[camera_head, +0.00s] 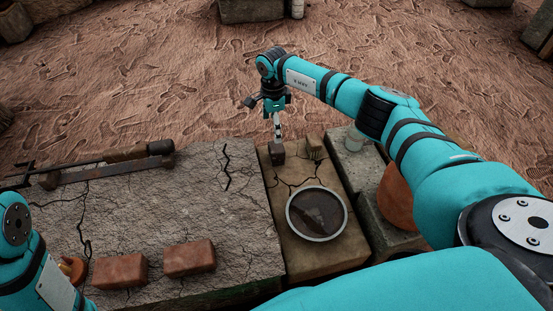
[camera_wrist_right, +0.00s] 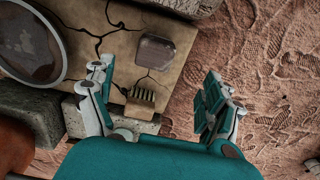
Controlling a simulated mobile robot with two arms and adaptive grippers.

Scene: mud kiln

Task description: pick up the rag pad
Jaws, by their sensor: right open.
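The rag pad seems to be the small dark, rounded block (camera_head: 277,153) at the far end of the tan cracked slab (camera_head: 300,262). In the right wrist view the pad (camera_wrist_right: 155,50) lies flat, with a smooth brown-grey top. My right gripper (camera_head: 277,127) points down near the pad, at the slab's far edge. In the wrist view its fingers (camera_wrist_right: 158,88) are wide apart with nothing between them touching. The pad appears ahead of the fingertips, apart from them. My left arm shows at the lower left, but its gripper is out of view.
A small ridged, brush-like block (camera_head: 314,146) lies right of the pad; it is close to the fingers in the wrist view (camera_wrist_right: 143,98). A round dark-filled bowl (camera_head: 317,213) stands nearer. Grey blocks and a clay pot (camera_head: 396,198) are at right. Two bricks (camera_head: 189,258) lie left.

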